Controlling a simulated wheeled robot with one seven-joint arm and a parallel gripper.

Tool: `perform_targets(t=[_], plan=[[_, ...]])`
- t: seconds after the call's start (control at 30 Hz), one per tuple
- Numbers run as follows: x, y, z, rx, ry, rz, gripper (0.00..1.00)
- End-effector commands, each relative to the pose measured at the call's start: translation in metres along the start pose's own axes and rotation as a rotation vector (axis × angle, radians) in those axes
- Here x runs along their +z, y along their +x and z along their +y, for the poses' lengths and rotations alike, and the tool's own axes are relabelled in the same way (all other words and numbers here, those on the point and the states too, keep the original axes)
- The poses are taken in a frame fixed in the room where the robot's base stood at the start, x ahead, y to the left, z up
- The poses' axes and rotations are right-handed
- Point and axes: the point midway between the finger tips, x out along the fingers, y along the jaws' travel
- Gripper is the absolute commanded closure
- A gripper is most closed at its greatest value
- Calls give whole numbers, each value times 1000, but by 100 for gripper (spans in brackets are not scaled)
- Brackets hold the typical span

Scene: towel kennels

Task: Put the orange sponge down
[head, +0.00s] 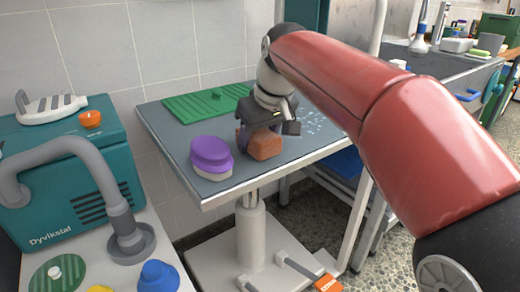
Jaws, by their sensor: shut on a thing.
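The orange sponge (266,146) is an orange-brown block at the front middle of the grey table (200,186). My gripper (264,127) comes down over it from above and is shut on it. The sponge is low, close to the tabletop; I cannot tell whether it touches the surface. Something purple shows just left of the sponge, mostly hidden by the gripper.
A purple-topped brush or sponge (212,155) stands left of my gripper. A green mat (205,103) lies at the table's back. A teal machine (75,176) with a grey hose (95,165) stands left. A sink (425,60) is at the back right.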

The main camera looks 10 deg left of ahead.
Motion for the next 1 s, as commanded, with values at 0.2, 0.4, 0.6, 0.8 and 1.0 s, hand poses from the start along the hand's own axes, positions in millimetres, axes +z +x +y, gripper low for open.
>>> perform_targets(t=[0.2, 0.4, 0.6, 0.8, 1.0], plan=[[0, 0, 0, 0, 0, 2, 63], [2, 4, 0, 0, 0, 2, 63], [3, 7, 0, -1, 0, -1, 29], [3, 8, -2, -4, -2, -5, 23], [1, 4, -2, -5, -3, -7, 23]])
